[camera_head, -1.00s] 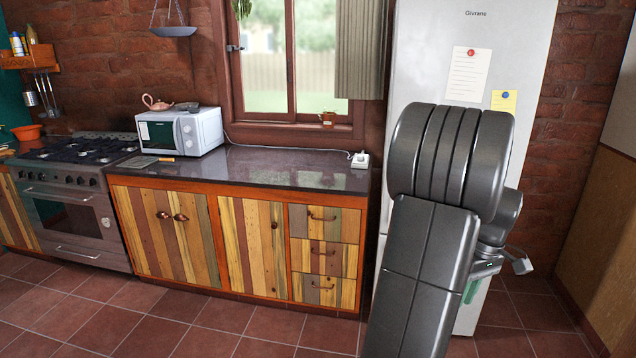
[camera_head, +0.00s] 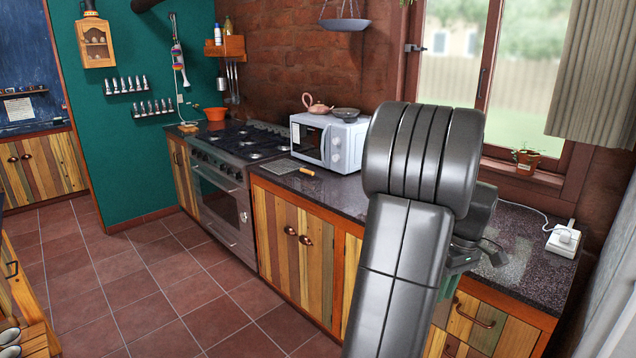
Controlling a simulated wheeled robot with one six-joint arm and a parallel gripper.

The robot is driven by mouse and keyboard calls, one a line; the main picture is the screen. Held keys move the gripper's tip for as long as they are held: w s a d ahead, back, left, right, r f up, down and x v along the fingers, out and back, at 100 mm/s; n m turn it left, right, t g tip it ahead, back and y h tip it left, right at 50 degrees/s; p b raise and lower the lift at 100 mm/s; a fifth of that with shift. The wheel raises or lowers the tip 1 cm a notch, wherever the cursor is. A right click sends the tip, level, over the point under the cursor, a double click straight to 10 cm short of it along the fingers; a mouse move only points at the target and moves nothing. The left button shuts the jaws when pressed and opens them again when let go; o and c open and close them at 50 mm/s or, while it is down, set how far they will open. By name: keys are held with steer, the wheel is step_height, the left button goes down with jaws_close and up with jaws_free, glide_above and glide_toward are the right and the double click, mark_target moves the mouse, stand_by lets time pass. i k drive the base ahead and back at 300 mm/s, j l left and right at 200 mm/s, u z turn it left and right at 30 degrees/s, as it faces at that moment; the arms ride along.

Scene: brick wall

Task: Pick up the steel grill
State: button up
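A flat, dark grey mesh-like piece (camera_head: 280,167) with a short orange-brown handle (camera_head: 307,172) lies on the dark countertop (camera_head: 335,193), between the stove and the microwave. It may be the steel grill; it is too small to be sure. My gripper (camera_head: 494,253) shows only in part behind my large grey arm, well to the right of that piece and apart from it. Its fingers are mostly hidden, so I cannot tell whether it is open or shut.
A microwave (camera_head: 328,142) with a pink teapot (camera_head: 317,105) and a dark bowl (camera_head: 346,114) on top stands behind the piece. The stove (camera_head: 225,165) is to its left. A white socket box (camera_head: 563,240) sits at the counter's right end. The tiled floor (camera_head: 150,290) is clear.

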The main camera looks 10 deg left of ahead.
mark_target(284, 166)
steer(key=i+j+u, duration=0.2)
steer(key=i+u, duration=0.2)
steer(key=i, duration=0.2)
steer(key=i+u, duration=0.4)
steer(key=i, duration=0.2)
steer(key=i+l+u, duration=0.1)
steer(key=i+u, duration=0.3)
steer(key=i, duration=0.2)
steer(key=i+z, duration=0.4)
steer(key=i, duration=0.4)
steer(key=i+j+z, duration=0.2)
steer(key=i+z, duration=0.15)
steer(key=i, duration=0.4)
steer(key=i+l+z, duration=0.15)
steer(key=i, duration=0.2)
